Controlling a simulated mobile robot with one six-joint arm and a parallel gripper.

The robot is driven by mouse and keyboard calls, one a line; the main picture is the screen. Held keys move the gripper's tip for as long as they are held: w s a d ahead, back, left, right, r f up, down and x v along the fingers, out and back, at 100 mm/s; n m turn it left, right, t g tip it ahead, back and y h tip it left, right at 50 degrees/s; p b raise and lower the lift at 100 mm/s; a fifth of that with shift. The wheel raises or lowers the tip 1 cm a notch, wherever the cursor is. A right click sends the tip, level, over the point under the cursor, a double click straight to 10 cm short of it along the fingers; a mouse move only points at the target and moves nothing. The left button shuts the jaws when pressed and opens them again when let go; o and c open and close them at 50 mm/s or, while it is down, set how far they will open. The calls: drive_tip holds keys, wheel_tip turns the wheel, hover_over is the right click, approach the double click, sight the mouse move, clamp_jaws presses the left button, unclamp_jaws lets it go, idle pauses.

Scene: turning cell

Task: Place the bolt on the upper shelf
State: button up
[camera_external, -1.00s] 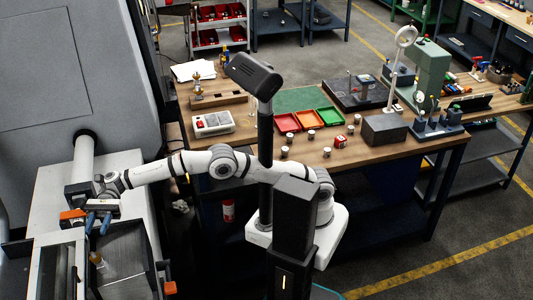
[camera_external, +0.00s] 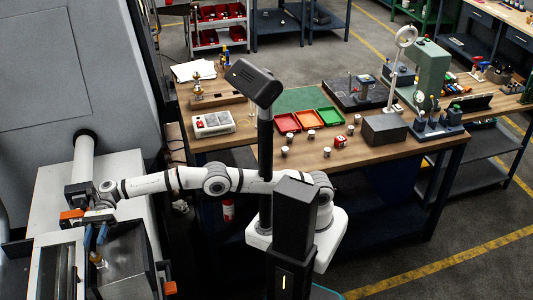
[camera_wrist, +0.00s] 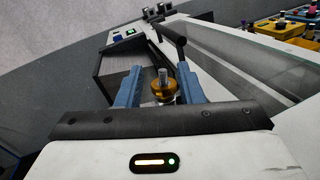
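A small amber-coloured round piece with a grey metal stud, which looks like the bolt (camera_wrist: 163,86), stands between my blue fingers in the wrist view. In the external view the bolt (camera_external: 97,259) is a small tan shape in the dark-walled metal tray (camera_external: 128,262) at the lower left. My gripper (camera_external: 96,237) points down just above it; in the wrist view my gripper (camera_wrist: 160,82) is open, with a finger on each side and gaps beside the bolt. Part of the bolt's lower end is hidden. I cannot tell which surface is the upper shelf.
The tray's walls and an orange-tipped machine part (camera_external: 72,214) stand close around my gripper. A large grey machine (camera_external: 60,80) rises behind it. A wooden workbench (camera_external: 240,143) to the right holds red and green trays and several small cylinders.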

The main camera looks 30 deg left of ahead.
sight(91, 253)
drive_tip(key=shift+f, duration=0.25)
drive_tip(key=shift+f+p+x, duration=0.25)
drive_tip(key=shift+p+x, duration=0.35)
drive_tip(key=shift+x, duration=0.65)
drive_tip(key=shift+f+p+x, duration=0.25)
drive_tip(key=shift+p+x, duration=0.3)
drive_tip(key=shift+x, duration=0.7)
drive_tip(key=shift+c, duration=0.3)
clamp_jaws()
drive_tip(key=shift+r, duration=0.1)
